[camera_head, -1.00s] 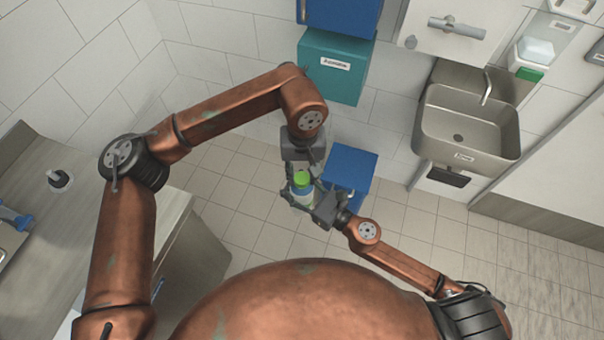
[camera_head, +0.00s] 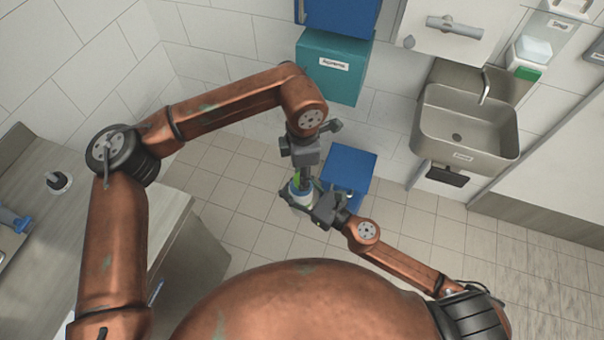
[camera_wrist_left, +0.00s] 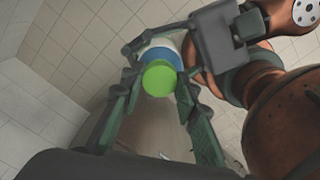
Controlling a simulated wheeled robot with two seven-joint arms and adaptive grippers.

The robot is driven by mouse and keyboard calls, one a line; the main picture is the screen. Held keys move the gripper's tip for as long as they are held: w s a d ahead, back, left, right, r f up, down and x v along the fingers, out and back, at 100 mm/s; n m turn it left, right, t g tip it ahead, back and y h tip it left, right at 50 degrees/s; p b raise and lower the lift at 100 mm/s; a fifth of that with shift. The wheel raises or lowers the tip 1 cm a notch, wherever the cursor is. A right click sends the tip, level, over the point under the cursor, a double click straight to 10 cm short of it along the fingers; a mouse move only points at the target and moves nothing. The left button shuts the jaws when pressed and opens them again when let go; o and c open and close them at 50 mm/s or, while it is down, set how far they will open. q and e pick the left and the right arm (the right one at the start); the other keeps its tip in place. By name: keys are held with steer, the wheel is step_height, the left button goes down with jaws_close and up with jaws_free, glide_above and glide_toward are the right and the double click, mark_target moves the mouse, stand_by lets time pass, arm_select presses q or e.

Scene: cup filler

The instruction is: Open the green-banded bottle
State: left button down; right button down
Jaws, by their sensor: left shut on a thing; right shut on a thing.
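The bottle (camera_head: 302,197) stands about upright in mid-air in the head view, with a blue and white upper part and a green cap. My left gripper (camera_head: 299,180) reaches down onto it from above and hides most of the cap. In the left wrist view the round green cap (camera_wrist_left: 159,78) sits between the fingers of my left gripper (camera_wrist_left: 160,88), which is shut on it. Blue and white parts of the bottle show just behind the cap. My right gripper (camera_head: 312,199) is shut on the bottle from the right. I cannot tell whether cap and bottle are apart.
A blue box (camera_head: 348,170) stands on the floor behind the grippers. A teal box (camera_head: 334,66) is on the wall above it. A steel sink (camera_head: 465,125) is at the right. A counter (camera_head: 45,235) runs along the left.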

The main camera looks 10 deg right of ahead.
arm_select(q)
steer(key=n, duration=0.4)
steer(key=shift+w+r, duration=0.1)
steer(key=shift+w, duration=0.3)
steer(key=n, duration=0.4)
steer(key=shift+a, duration=0.1)
steer(key=n, duration=0.8)
steer(key=shift+a+n, duration=0.2)
steer(key=shift+n, duration=0.2)
steer(key=c, duration=2)
jaws_free()
steer(key=o, duration=0.5)
steer(key=shift+s, duration=0.15)
